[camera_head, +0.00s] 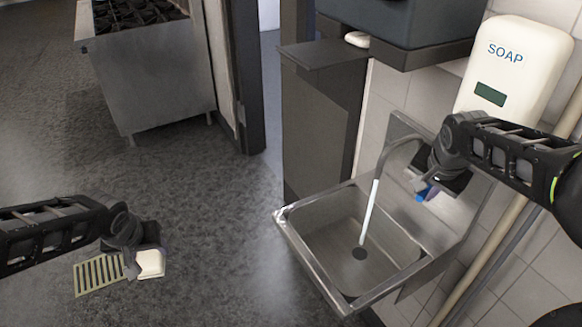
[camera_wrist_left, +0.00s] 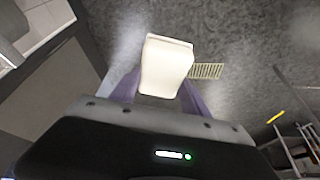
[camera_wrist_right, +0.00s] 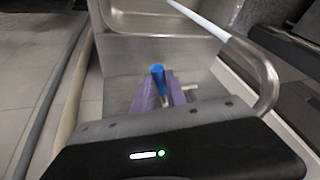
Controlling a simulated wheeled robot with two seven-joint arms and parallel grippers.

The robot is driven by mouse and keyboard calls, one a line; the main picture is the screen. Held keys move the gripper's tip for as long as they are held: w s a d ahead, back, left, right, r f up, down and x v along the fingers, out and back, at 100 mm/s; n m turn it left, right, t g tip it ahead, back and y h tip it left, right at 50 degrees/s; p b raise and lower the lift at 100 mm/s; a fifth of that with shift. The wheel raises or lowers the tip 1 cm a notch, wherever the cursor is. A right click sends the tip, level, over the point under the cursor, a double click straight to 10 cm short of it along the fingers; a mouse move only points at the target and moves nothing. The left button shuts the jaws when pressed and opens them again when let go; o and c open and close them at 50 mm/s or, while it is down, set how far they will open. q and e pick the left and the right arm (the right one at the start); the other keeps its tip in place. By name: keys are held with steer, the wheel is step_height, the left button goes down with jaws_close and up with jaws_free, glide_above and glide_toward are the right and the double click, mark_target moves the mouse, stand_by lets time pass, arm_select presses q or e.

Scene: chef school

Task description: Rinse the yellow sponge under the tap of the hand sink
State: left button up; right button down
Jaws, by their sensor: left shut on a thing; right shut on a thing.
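The pale, cream-yellow sponge (camera_head: 150,263) is held by my left gripper (camera_head: 136,262), over the floor to the left of the sink. In the left wrist view the sponge (camera_wrist_left: 166,66) sticks out between the purple fingers, which are shut on it. The steel hand sink (camera_head: 325,232) is on the right wall. Its curved tap (camera_head: 397,141) runs a white stream of water (camera_head: 369,212) down toward the drain. My right gripper (camera_head: 430,186) is shut on the blue tap handle (camera_head: 421,196) behind the sink; the handle (camera_wrist_right: 158,75) also shows in the right wrist view.
A soap dispenser (camera_head: 519,68) hangs on the wall above my right arm. A dark post and panel (camera_head: 318,125) stand just behind the sink. A stove (camera_head: 150,70) is at the back left. A grate (camera_head: 95,277) lies in the floor. The floor between sponge and sink is clear.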

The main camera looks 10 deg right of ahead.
mark_target(424, 193)
steer(key=c, duration=1.3)
jaws_free()
steer(key=shift+c, duration=0.2)
